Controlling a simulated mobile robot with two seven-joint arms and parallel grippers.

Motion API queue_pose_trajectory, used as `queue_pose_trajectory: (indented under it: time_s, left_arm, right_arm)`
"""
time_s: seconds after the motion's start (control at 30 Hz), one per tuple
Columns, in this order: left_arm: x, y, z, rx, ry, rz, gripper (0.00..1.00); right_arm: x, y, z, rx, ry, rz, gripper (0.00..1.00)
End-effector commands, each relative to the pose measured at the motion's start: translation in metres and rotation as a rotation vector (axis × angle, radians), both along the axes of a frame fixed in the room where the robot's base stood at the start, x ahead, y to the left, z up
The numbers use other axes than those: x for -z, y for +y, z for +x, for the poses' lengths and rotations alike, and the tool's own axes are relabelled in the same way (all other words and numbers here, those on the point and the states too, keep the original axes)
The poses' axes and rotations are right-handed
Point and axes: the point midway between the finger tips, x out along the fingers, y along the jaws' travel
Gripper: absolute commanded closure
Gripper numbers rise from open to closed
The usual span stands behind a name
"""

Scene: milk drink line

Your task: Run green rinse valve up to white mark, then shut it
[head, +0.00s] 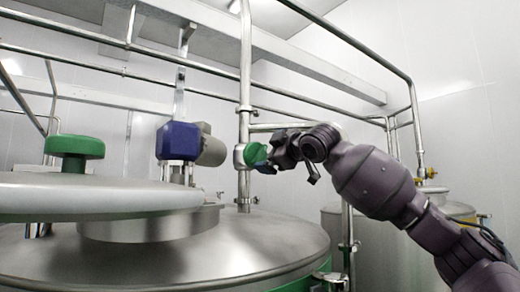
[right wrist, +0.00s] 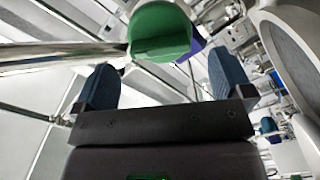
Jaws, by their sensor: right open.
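The green rinse valve handle (head: 255,153) sits on the upright steel pipe (head: 245,80), right of the blue motor. My right gripper (head: 270,162) is close beside the handle, coming from the right. In the right wrist view the green handle (right wrist: 160,30) shows ahead of the open blue fingers (right wrist: 163,75), centred between them in the picture. The fingers look spread wide and empty, and whether they touch the handle I cannot tell. I cannot make out a white mark. My left gripper is not in view.
A large steel tank (head: 180,250) fills the lower left, its raised lid topped by a green knob (head: 75,146). A blue motor (head: 178,141) stands behind it. More pipes cross above, and another tank (head: 380,240) stands behind my right arm.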

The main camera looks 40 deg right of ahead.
Motion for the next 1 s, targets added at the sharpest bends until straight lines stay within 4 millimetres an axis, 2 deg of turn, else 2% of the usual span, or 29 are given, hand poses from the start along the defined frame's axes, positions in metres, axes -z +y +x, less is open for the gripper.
queue_pose_trajectory:
  time_s: [0.1,0.3,0.73,1.0]
  left_arm:
    - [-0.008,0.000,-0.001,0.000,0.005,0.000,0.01]
    - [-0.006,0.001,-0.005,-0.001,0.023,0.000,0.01]
    - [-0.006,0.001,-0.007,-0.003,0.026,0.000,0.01]
    - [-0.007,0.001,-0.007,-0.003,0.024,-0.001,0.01]
  right_arm:
    - [-0.003,-0.002,0.020,-0.002,-0.002,0.005,0.02]
    - [-0.002,-0.005,0.041,0.000,0.000,0.002,0.02]
    - [0.000,-0.006,0.049,0.001,-0.001,0.001,0.02]
    - [0.000,-0.006,0.049,0.001,-0.001,0.001,0.41]
